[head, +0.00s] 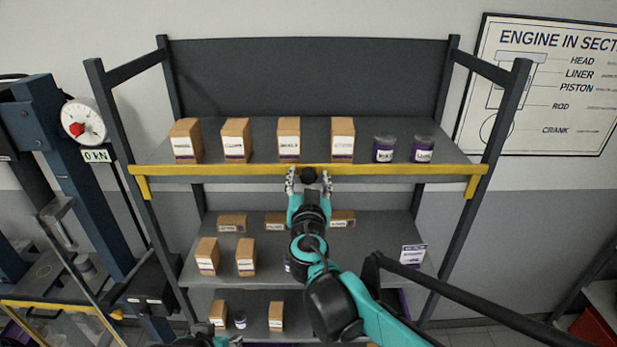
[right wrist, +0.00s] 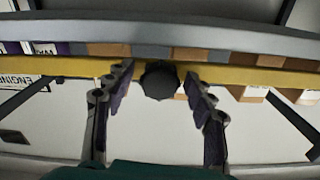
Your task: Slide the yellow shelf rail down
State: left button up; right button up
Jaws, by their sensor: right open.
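The yellow shelf rail (head: 225,172) runs along the front edge of the upper shelf, with a short bracket hanging down at each end. It also crosses the right wrist view (right wrist: 230,76). A dark round knob (head: 308,174) sits at the rail's middle; it shows in the right wrist view (right wrist: 159,82) too. My right gripper (head: 308,182) is open at the rail's middle, one finger on each side of the knob, with gaps beside it in the right wrist view. Teal and black parts of my left arm show at the bottom edge; its jaws are unclear.
The upper shelf (head: 260,143) holds several labelled boxes and two jars (head: 384,149) behind the rail. The middle shelf (head: 290,262) below has several boxes and a small sign (head: 413,254). A press (head: 75,170) with a gauge stands at left.

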grip_shut()
notch_tip(320, 180, down, 6)
jog(key=b, duration=0.5)
jog(key=shift+f, duration=0.25)
grip_release()
jog(key=s, duration=1.2)
